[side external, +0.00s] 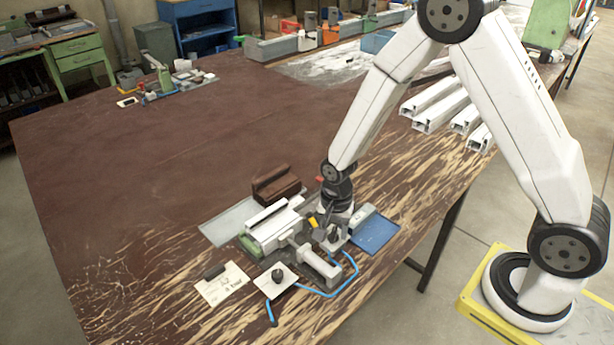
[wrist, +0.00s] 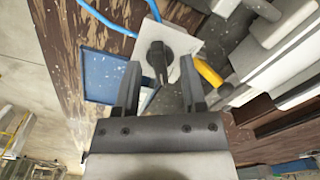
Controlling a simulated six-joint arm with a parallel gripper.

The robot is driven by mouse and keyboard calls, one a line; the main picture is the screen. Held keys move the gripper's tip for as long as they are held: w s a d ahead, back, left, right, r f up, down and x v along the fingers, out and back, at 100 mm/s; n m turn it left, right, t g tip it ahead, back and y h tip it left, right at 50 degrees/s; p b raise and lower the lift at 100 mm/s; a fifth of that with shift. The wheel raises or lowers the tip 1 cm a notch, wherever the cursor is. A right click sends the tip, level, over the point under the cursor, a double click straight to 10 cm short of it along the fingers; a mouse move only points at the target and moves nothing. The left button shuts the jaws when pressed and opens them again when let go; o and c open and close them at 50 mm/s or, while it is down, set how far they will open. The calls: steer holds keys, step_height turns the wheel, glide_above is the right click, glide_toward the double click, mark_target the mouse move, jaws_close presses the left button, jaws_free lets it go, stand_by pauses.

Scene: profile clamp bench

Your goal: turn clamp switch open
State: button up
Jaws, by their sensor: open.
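A black rotary switch knob (wrist: 157,57) sits on a white plate (wrist: 183,47) in the wrist view. Its lever points toward my gripper (wrist: 160,72). My gripper is open, with one finger on either side of the lever; I cannot tell whether either touches it. In the side view, my gripper (side external: 336,222) is low over this knob (side external: 333,236), beside the clamp (side external: 272,226), and partly hides it. A second black knob (side external: 278,275) stands on a separate white plate (side external: 268,287) nearer the camera.
A yellow handle (wrist: 208,72) stands close to the right finger. A blue tray (side external: 376,234) lies right of the gripper. Blue hose (side external: 318,294) runs along the front. A brown block (side external: 277,184) is behind the clamp. The bench's left side is mostly clear.

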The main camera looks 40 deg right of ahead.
steer(key=shift+c, duration=0.2)
jaws_close()
